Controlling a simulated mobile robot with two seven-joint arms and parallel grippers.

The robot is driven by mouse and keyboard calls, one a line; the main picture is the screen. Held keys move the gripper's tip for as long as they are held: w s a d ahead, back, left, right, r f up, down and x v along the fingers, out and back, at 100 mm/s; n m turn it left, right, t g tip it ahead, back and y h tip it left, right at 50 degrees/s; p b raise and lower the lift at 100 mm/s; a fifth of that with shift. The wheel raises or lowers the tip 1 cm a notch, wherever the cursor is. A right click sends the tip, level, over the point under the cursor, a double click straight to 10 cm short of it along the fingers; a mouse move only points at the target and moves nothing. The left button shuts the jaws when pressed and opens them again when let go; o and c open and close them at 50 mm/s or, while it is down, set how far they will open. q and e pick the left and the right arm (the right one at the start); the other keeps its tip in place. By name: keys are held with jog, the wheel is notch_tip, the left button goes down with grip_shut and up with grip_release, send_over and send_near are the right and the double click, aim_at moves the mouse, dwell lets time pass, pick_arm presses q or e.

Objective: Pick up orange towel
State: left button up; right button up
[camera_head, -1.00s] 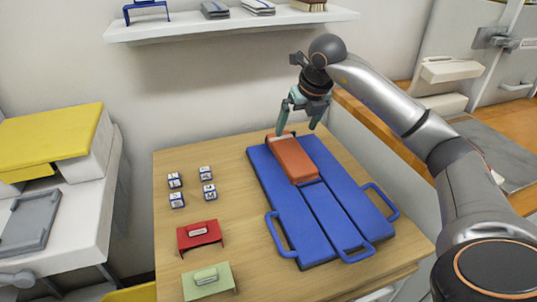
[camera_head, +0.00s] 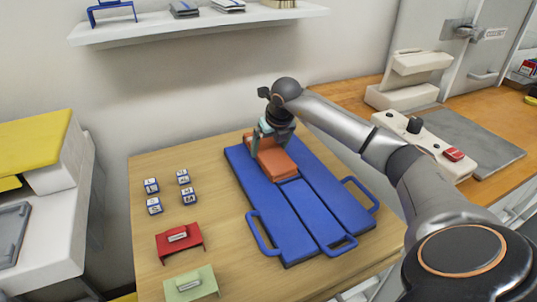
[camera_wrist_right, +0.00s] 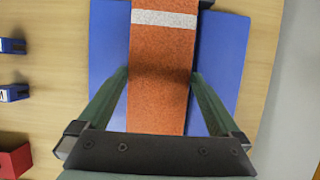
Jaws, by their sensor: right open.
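The folded orange towel (camera_head: 272,160) lies on the far end of the blue folding board (camera_head: 305,212) on the wooden table. In the right wrist view the towel (camera_wrist_right: 158,75) has a pale stripe near its top and runs between the fingers. My right gripper (camera_head: 268,132) is at the towel's far end, pointing down. In the wrist view its green fingers (camera_wrist_right: 160,88) are open, one on each side of the towel, with blue board showing beside them. I cannot tell whether the fingers touch the towel. My left gripper is not in view.
Small white-and-blue blocks (camera_head: 183,177), a red holder (camera_head: 180,240) and a green holder (camera_head: 191,284) stand left of the board. A wall shelf (camera_head: 200,27) hangs above. A white box with a red button (camera_head: 454,155) stands on the right counter.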

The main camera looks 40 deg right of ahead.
jog(key=shift+w+f, duration=0.1)
jog(key=shift+f, duration=0.2)
jog(key=shift+c, duration=0.4)
jog(key=shift+r, duration=0.1)
jog(key=c, duration=0.9)
jog(key=shift+c, duration=0.2)
jog(key=shift+r, duration=0.1)
